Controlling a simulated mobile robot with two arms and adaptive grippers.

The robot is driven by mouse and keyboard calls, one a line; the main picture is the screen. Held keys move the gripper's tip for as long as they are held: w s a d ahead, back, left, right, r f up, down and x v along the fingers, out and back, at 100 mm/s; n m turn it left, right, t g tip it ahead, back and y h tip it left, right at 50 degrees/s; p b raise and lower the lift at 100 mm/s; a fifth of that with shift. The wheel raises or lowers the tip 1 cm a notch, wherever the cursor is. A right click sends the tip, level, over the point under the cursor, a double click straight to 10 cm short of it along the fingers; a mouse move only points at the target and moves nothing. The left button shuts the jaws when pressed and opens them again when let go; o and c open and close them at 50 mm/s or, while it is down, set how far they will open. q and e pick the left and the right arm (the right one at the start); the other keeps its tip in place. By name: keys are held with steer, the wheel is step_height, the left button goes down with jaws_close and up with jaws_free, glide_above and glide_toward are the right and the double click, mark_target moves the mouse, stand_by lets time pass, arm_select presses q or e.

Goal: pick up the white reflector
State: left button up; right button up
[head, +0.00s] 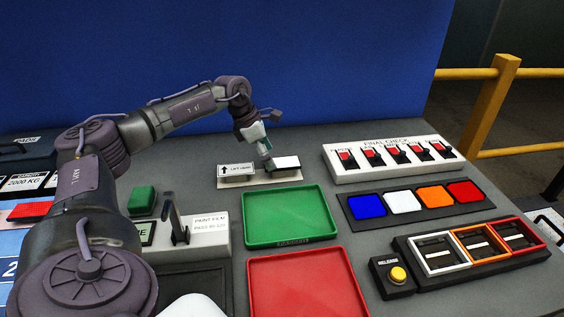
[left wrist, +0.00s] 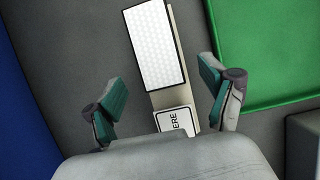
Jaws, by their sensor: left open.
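A white rectangular reflector (left wrist: 155,45) with a honeycomb surface and dark rim lies on a pale narrow plate in the left wrist view. In the head view the reflector (head: 286,161) is at the right end of that plate, beside a white label with an up arrow (head: 236,169). My left gripper (head: 266,150) is above the plate near the reflector. In the left wrist view my left gripper (left wrist: 165,100) is open and empty, its green-padded fingers apart, with the reflector beyond the fingertips. My right gripper is not in view.
A green tray (head: 290,242) and a red tray (head: 262,287) lie in front. To the right are a switch panel (head: 347,174), a strip with blue, white, orange and red squares (head: 403,202), and a framed fixture (head: 407,283) beside a yellow button (head: 398,274). A blue wall stands behind.

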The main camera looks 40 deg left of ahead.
arm_select(q)
steer(key=shift+w+d+f, duration=0.1)
steer(key=shift+w+f, duration=0.1)
steer(key=shift+f, duration=0.5)
steer(key=shift+r, duration=0.1)
steer(key=c, duration=1.1)
steer(key=shift+c, duration=0.2)
